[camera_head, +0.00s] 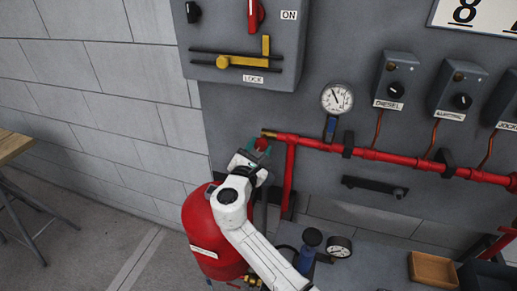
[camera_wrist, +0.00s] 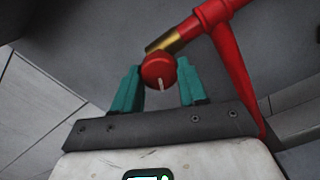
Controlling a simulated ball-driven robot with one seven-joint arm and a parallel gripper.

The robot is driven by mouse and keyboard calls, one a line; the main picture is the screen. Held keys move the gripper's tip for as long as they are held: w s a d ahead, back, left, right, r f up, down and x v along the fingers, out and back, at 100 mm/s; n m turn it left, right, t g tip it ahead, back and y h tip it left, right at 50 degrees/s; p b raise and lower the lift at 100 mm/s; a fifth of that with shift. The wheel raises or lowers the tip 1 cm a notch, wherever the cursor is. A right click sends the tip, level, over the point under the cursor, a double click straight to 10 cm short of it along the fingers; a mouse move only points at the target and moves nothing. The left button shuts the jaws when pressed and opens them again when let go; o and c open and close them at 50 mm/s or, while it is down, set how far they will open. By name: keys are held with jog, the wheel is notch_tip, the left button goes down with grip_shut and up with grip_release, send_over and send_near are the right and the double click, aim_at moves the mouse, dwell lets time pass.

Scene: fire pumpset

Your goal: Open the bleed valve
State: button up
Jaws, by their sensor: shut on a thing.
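The bleed valve has a round red knob (camera_wrist: 159,71) with a white line on its face, pointing down in the wrist view. The knob also shows in the head view (camera_head: 262,144), partly hidden by my gripper. It sits below a brass end piece (camera_wrist: 172,41) of the red pipe (camera_head: 330,145). My gripper (camera_head: 259,149) is at the knob, with one teal finger on each side of it. It is shut on the knob; the exact contact is hard to see.
A pressure gauge (camera_head: 337,98) stands above the pipe. A red tank (camera_head: 205,232) is below my arm. A grey panel with a yellow lever (camera_head: 243,62) hangs above left. A blue-topped part (camera_head: 311,238) and a second gauge (camera_head: 339,246) are low near my arm.

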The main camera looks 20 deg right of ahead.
jog(key=o, duration=0.8)
jog(key=shift+a+f, duration=0.1)
jog(key=shift+f, duration=0.1)
jog(key=shift+o, duration=1.1)
jog(key=shift+r, duration=0.1)
jog(key=shift+s, duration=0.1)
jog(key=b+v, duration=0.1)
jog(key=v, duration=0.9)
jog(key=shift+s+a+b, duration=0.15)
jog(key=shift+s+b, duration=0.1)
jog(key=shift+b, duration=0.15)
